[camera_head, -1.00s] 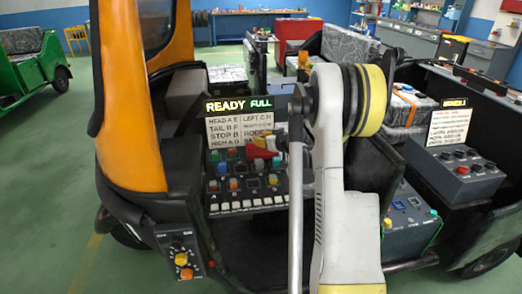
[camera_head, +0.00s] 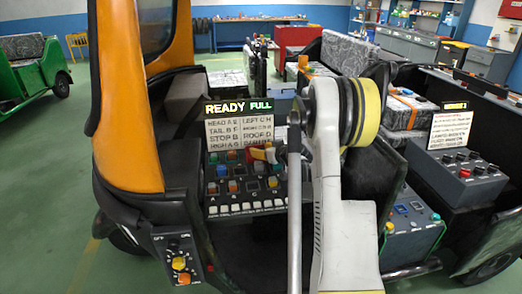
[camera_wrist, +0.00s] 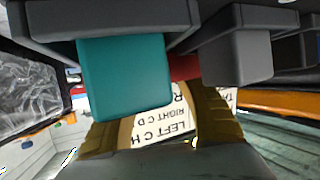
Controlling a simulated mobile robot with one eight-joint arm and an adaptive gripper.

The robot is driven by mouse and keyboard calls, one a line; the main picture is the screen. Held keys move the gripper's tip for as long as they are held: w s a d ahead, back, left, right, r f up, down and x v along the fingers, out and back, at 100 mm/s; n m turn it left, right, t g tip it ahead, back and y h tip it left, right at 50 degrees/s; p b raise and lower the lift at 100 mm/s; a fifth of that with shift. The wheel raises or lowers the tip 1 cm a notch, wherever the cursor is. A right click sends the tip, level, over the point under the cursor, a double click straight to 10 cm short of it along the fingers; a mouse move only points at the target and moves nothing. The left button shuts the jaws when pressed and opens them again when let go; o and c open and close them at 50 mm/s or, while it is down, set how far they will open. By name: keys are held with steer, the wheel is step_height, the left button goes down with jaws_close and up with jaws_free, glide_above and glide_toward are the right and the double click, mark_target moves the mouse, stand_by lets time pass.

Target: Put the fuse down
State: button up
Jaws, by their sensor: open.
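My gripper (camera_wrist: 165,125) shows its two yellow-brown fingers spread apart in the wrist view. In the head view, the end of my gripper (camera_head: 262,155) is small and partly hidden behind my arm, in front of the control panel (camera_head: 245,208). A teal block (camera_wrist: 125,80) is close in the wrist view, overlapping the left finger. I see no finger closed on it. A bit of red (camera_wrist: 184,67) shows behind, mostly hidden. I cannot tell which of these pieces is the fuse.
The rickshaw's orange-black frame (camera_head: 125,100) stands left of the panel. A lettered sign (camera_head: 240,132) is above the panel's coloured blocks. A knob box (camera_head: 182,260) is low at left. Another grey control box (camera_head: 460,178) stands at right.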

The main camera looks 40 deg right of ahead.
steer(key=shift+r, duration=0.2)
steer(key=shift+s+r+p, duration=0.15)
steer(key=shift+s+p, duration=0.15)
steer(key=p+v, duration=0.3)
steer(key=v, duration=0.8)
steer(key=shift+w, duration=0.1)
steer(key=s+a+r+n+g+y, duration=0.15)
steer(key=a+r, duration=0.25)
steer(key=a, duration=0.8)
steer(key=s+a+r+g+y, duration=0.15)
steer(key=a+r, duration=0.25)
steer(key=a, duration=0.8)
steer(key=s+a+g, duration=0.3)
steer(key=s+a, duration=1.2)
steer(key=s, duration=0.2)
steer(key=shift+r+h, duration=0.4)
steer(key=shift+r, duration=0.05)
